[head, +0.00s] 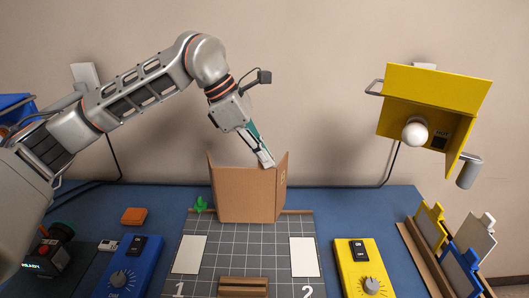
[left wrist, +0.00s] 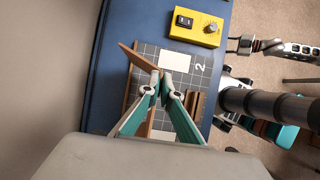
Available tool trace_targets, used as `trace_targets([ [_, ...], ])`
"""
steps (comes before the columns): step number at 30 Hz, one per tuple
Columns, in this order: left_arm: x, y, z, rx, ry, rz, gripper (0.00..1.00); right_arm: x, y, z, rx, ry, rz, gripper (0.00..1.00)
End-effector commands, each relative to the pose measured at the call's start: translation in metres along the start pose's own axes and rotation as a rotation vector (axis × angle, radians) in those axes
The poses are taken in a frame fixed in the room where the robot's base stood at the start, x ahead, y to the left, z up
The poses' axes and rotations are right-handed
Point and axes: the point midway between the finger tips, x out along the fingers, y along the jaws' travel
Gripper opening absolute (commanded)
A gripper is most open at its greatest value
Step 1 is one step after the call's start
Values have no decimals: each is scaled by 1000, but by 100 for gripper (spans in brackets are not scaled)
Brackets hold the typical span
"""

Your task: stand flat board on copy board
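The flat board (head: 240,195) is brown cardboard with angled side panels. It stands upright at the back of the copy board (head: 240,250), a grey gridded mat marked 1 and 2. Its lower edge looks down on the mat, though exact contact is hard to tell. My left gripper (head: 265,160) is at its top edge, near the right fold. In the left wrist view, the fingertips (left wrist: 161,76) close in on the board (left wrist: 140,58) with a thin gap. My right gripper is outside the head view; part of my right arm shows in the left wrist view, its fingers unclear.
A blue dimmer (head: 135,268) and a yellow dimmer (head: 362,268) flank the mat. A yellow lamp (head: 432,90) hangs at right. A wooden block (head: 243,287) lies at the mat's front. A rack (head: 425,255) with coloured frames stands right. A green item (head: 200,204) sits left.

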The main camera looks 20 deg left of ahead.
Motion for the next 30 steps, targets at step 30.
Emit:
trace_targets([
  [30,47,0,-26,-1,-1,0,16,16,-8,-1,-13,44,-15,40],
])
